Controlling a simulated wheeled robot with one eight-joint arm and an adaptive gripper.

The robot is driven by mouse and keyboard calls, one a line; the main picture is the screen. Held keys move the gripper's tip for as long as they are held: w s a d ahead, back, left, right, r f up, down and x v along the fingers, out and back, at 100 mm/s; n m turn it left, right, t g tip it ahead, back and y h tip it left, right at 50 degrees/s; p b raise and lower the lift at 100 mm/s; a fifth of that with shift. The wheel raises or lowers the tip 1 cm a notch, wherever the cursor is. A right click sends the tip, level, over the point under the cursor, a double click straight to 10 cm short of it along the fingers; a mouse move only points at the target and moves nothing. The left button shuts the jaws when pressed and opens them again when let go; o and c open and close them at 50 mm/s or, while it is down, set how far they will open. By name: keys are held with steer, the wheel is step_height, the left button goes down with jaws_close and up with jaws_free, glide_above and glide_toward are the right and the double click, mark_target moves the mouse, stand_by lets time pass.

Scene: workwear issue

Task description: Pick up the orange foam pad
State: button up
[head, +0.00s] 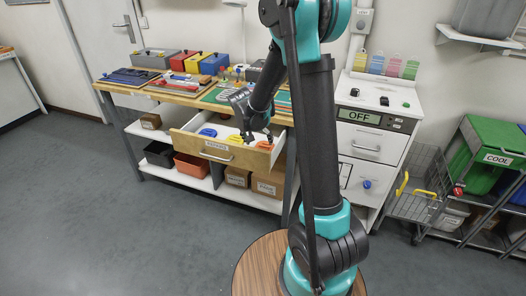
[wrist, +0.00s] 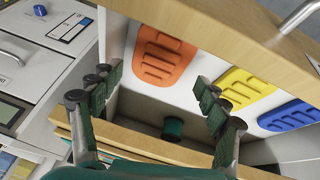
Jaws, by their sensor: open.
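The orange foam pad (wrist: 164,58) lies flat on the white floor of an open wooden drawer (head: 222,155). It is ribbed, with one rounded end. In the head view the orange pad (head: 264,145) shows at the drawer's right end, partly hidden by my gripper. My gripper (head: 258,137) is over that end of the drawer. In the wrist view my gripper (wrist: 157,84) is open, its fingers spread wide with nothing between them. The pad appears just beyond the fingertips, not held. Exact height above it cannot be told.
A yellow pad (wrist: 246,86) and a blue pad (wrist: 289,115) lie beside the orange one. A small green spool-like thing (wrist: 172,130) is also in the drawer. The drawer's wooden walls and metal handle (head: 217,158) are close by. A workbench (head: 178,98) with boxes stands behind.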

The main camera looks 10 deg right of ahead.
mark_target(262, 147)
steer(key=shift+w+x, duration=0.2)
steer(key=shift+x, duration=2.9)
steer(key=shift+r, duration=0.15)
steer(key=c, duration=0.8)
